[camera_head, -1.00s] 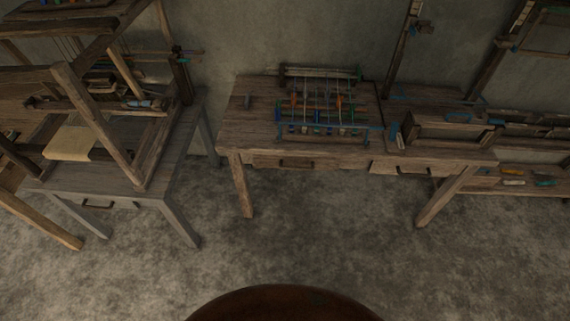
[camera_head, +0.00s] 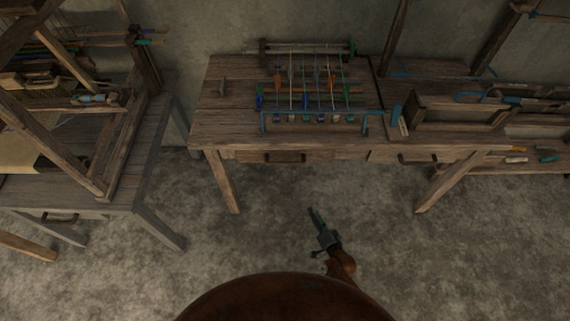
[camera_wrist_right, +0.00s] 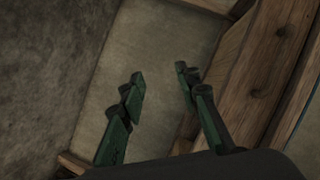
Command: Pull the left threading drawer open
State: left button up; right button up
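The threading table (camera_head: 225,130) stands ahead with two drawers under its top. The left threading drawer (camera_head: 253,157) has a dark bar handle (camera_head: 285,157) and looks closed. My right gripper (camera_head: 312,218) is above the floor in front of the table, below the left drawer's handle in the picture and apart from it. In the right wrist view its two green fingers (camera_wrist_right: 160,78) are spread with nothing between them. Wooden boards show beyond them; I cannot tell which part of the furniture they are. My left gripper is not in view.
The right drawer (camera_head: 385,157) has a similar handle. A threading frame with coloured threads (camera_head: 318,85) stands on the tabletop. A loom on a grey table (camera_head: 150,165) is at the left. The floor (camera_head: 250,235) before the drawers is clear between the table legs.

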aim_at(285, 162)
jog(key=w+a+r+m+t+y+b, duration=0.1)
jog(key=w+a+r+m+t+b, duration=0.25)
jog(key=r, duration=0.55)
jog(key=w+a+r+m+t+y, duration=0.1)
jog(key=w+a+r+m, duration=0.1)
jog(key=w+a+r, duration=0.4)
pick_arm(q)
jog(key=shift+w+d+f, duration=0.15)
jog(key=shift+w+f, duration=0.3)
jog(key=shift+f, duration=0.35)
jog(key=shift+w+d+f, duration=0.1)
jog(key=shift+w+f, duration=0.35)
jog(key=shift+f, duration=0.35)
pick_arm(e)
jog(key=shift+w+a+r, duration=0.6)
jog(key=shift+w+r, duration=0.05)
jog(key=shift+w, duration=0.15)
jog(key=shift+w+a+r, duration=0.55)
jog(key=shift+w+r, duration=0.05)
jog(key=shift+w, duration=0.2)
jog(key=shift+w+a+r, duration=0.6)
jog(key=shift+w+r, duration=0.05)
jog(key=shift+w, duration=0.15)
jog(key=shift+c, duration=0.4)
grip_shut()
